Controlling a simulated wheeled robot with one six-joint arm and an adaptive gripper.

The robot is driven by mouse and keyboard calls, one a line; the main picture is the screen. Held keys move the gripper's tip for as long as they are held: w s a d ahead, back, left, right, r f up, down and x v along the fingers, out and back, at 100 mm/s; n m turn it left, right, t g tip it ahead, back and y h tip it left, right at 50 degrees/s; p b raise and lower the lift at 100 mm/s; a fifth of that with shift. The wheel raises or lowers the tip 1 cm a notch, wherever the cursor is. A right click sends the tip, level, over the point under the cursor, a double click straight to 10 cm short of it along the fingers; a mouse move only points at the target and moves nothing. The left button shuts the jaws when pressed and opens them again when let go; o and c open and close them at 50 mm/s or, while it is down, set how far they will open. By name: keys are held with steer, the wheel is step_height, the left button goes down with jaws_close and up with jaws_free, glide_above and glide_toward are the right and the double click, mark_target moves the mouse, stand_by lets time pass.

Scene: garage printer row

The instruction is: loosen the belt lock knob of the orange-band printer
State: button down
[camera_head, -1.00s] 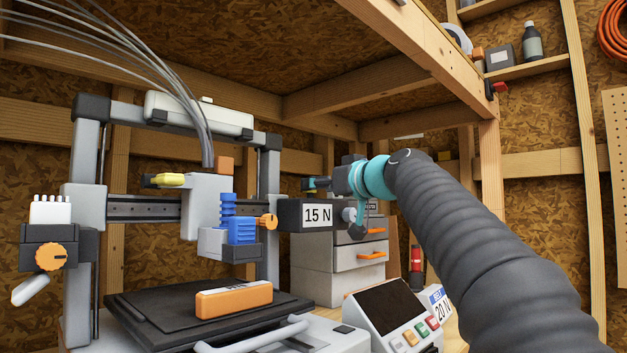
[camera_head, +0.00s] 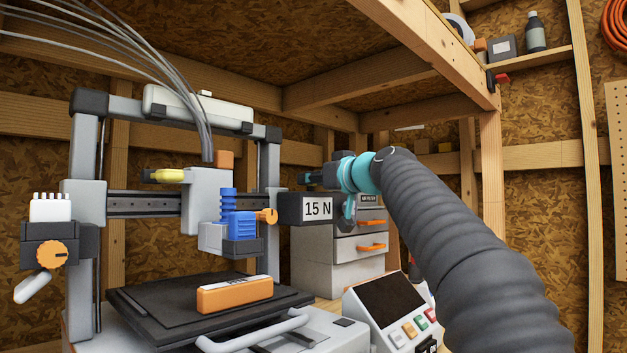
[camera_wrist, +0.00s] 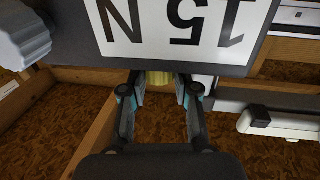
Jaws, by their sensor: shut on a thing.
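The printer (camera_head: 88,180) stands at the left in the head view, with a dark block (camera_head: 291,208) labelled "15 N" at the right end of its crossbeam. The label (camera_wrist: 180,28) shows upside down in the wrist view. My gripper (camera_wrist: 160,90) is shut on a small yellowish knob (camera_wrist: 158,77) beside the block's edge; the fingers hide part of it. In the head view my gripper (camera_head: 310,180) is small and dark above the block, and its hold cannot be made out. A light grey knob (camera_wrist: 24,36) shows at the wrist view's upper left.
A control panel (camera_head: 390,302) with coloured buttons stands in front, below my arm. Grey drawers (camera_head: 358,248) stand behind the block. An orange bar (camera_head: 235,294) lies on the black bed. A wooden post (camera_head: 490,190) and overhead beams are near my arm.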

steer(key=shift+y, duration=0.3)
steer(key=shift+w+d+n+g+y, duration=0.15)
steer(key=shift+n+g+y, duration=0.45)
steer(key=shift+n+g, duration=0.1)
steer(key=n+g+y+p, duration=0.1)
steer(key=n+g+y, duration=0.1)
steer(key=shift+w+r+g, duration=0.1)
steer(key=shift+g, duration=0.2)
steer(key=shift+n+g+y+p, duration=1.1)
steer(key=shift+n+g, duration=0.1)
steer(key=shift+g, duration=0.5)
steer(key=c, duration=0.8)
jaws_free()
steer(key=shift+c, duration=0.2)
steer(key=v, duration=1.2)
steer(key=shift+f, duration=0.25)
